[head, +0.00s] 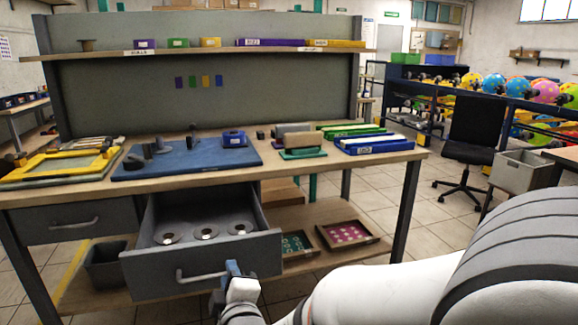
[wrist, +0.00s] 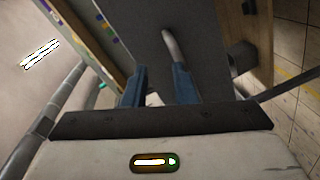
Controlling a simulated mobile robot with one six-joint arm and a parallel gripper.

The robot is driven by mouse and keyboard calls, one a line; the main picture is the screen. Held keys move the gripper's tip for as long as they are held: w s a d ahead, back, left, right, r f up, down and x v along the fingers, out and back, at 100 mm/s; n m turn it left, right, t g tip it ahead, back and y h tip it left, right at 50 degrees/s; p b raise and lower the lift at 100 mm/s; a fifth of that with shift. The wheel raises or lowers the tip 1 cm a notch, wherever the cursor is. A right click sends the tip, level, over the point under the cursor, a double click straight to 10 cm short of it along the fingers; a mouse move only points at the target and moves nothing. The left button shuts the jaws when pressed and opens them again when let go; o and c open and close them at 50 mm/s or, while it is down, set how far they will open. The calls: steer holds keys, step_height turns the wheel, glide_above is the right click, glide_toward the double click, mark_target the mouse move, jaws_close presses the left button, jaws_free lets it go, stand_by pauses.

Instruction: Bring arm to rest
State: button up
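My gripper (head: 232,268) is at the right end of the silver handle (head: 200,277) on the front of the pulled-out grey drawer (head: 262,256). In the wrist view its two blue fingers (wrist: 158,84) stand apart with a gap between them. The handle (wrist: 171,44) shows just beyond the fingertips, running down to the right finger. I cannot tell whether they touch. My white arm reaches in from the lower right in the head view.
The open drawer juts out from the workbench (head: 330,164) and holds three round metal discs (head: 205,232). A closed drawer (head: 72,224) is to its left. Shallow trays (head: 346,234) lie on the lower shelf. A black chair (head: 473,135) stands right of the bench.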

steer(key=w+d+r+m+g+p, duration=0.1)
steer(key=d+r+m+g+p, duration=0.25)
steer(key=d+r+p, duration=0.3)
steer(key=s+d+r+m+g+h+p, duration=0.3)
steer(key=s+d+r+m+p, duration=0.4)
steer(key=d, duration=0.3)
steer(key=s+d+r+m+g+h+p, duration=0.3)
steer(key=s+d+r+m+g+p, duration=0.3)
steer(key=d+p, duration=0.4)
steer(key=shift+s+d+r+m, duration=0.65)
steer(key=shift+s+r, duration=0.15)
steer(key=shift+s, duration=0.05)
steer(key=shift+g, duration=0.25)
stand_by(1.3)
